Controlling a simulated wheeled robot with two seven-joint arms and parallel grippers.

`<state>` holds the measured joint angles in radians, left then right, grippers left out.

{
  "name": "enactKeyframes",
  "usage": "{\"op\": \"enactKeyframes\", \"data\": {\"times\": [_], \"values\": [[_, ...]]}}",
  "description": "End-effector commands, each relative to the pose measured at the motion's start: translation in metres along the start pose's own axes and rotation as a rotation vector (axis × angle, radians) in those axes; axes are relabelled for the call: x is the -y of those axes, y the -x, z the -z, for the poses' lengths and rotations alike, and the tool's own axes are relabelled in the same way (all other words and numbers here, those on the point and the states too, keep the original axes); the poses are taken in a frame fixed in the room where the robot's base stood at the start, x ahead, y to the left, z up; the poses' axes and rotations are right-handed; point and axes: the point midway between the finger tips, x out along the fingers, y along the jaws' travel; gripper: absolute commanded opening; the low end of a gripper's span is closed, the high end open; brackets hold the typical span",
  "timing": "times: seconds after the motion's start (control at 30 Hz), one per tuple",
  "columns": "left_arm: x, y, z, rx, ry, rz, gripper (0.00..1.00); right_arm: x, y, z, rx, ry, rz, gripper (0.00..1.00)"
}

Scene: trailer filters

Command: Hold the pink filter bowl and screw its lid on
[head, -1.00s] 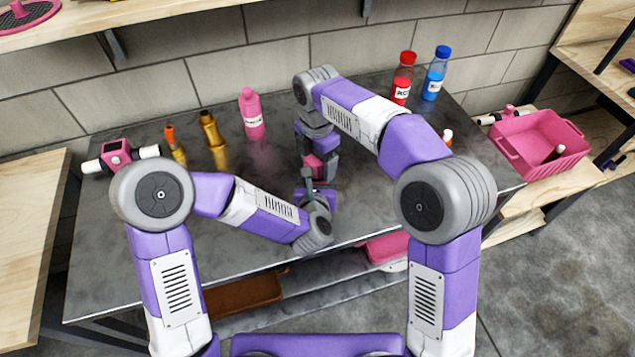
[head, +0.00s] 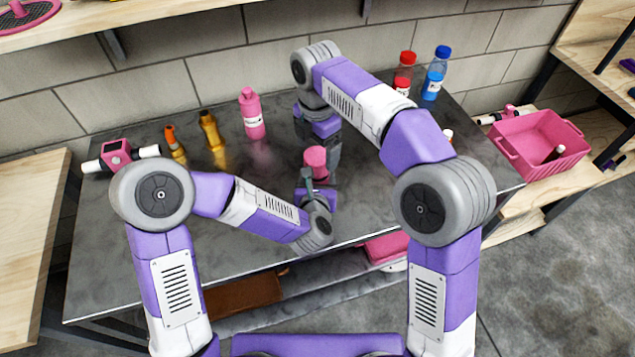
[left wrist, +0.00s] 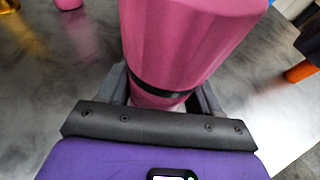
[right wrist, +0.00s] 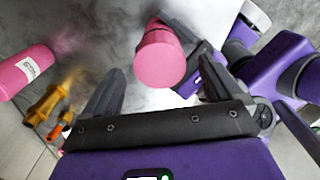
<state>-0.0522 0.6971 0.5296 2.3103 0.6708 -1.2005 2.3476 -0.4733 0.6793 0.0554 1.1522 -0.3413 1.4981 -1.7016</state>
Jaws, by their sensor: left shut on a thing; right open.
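The pink filter bowl (left wrist: 185,45) stands upright in my left gripper (head: 310,178), which is shut on its side; a dark band crosses it between the fingers in the left wrist view. In the head view its pink top (head: 316,157) shows just beyond the left gripper. In the right wrist view a flat, closed round pink face (right wrist: 160,66) tops it; I cannot tell how tightly the lid sits. My right gripper (right wrist: 160,82) is open and empty, a little above and behind the bowl, its fingers apart from it. In the head view its fingers are partly hidden.
A pink bottle (head: 252,113), two orange-yellow bottles (head: 211,130) and a pink unit with white pipe ends (head: 117,155) stand on the left of the dark table (head: 110,240). Red (head: 403,75) and blue (head: 435,75) bottles stand at the back right. A pink crate (head: 545,145) is off to the right.

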Motion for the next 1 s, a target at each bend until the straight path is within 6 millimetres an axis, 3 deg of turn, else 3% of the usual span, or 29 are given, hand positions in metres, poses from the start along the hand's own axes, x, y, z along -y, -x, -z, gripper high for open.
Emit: {"op": "enactKeyframes", "data": {"times": [0.33,0.7,1.0], "values": [[0.000,0.000,0.000,0.000,0.000,0.000,0.00,-0.001,0.004,0.000,0.000,-0.001,-0.002,1.00],[0.000,0.000,0.000,0.000,0.000,0.000,0.00,-0.001,0.055,0.000,0.000,-0.001,-0.003,1.00],[0.000,0.000,0.000,0.000,0.000,0.000,0.00,0.000,0.074,0.000,0.000,0.001,-0.001,1.00]]}}
